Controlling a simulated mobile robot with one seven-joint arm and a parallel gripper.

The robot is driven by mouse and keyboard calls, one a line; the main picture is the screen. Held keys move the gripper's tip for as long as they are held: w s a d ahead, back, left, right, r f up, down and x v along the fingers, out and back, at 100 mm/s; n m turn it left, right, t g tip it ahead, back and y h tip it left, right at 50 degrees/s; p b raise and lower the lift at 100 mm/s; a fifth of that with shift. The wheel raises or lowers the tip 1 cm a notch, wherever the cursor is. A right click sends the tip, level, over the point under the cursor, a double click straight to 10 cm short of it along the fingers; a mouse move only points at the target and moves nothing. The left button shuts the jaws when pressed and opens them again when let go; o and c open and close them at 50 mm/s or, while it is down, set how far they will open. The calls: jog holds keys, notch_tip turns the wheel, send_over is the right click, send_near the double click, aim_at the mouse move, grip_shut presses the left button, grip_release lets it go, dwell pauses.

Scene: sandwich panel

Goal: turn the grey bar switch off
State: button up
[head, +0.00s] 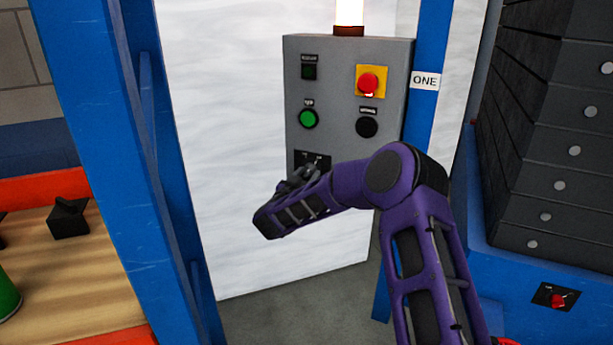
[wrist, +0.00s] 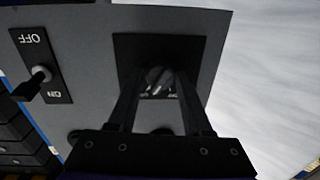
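The grey bar switch (wrist: 157,78) sits on a square black plate on the grey control panel (head: 340,80). In the wrist view it lies between the two fingers of my gripper (wrist: 158,85), with small labels, too blurred to read, by its lower edge. The fingers are apart, one on each side of the bar; I cannot tell whether they touch it. In the head view my gripper (head: 298,180) is in front of the lower panel and hides the switch; only part of a black plate (head: 312,158) shows above it.
A black lever switch (wrist: 35,82) on an OFF/ON plate is left of the fingers in the wrist view. Above my gripper are a red button (head: 368,83), green button (head: 308,118) and black knob (head: 367,127). Blue posts (head: 125,130) flank the panel.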

grip_shut()
jog(key=shift+r+n+p, duration=0.15)
jog(key=shift+n+p, duration=0.25)
jog(key=shift+a+r+n+p, duration=0.1)
jog(key=shift+n+p, duration=0.8)
jog(key=n+p, duration=0.2)
jog(key=shift+n, duration=0.3)
jog(key=n+p, duration=0.2)
jog(key=n, duration=0.1)
jog(key=shift+g, duration=0.4)
jog(key=shift+n+p, duration=0.95)
jog(key=shift+n, duration=0.65)
jog(key=shift+f, duration=0.2)
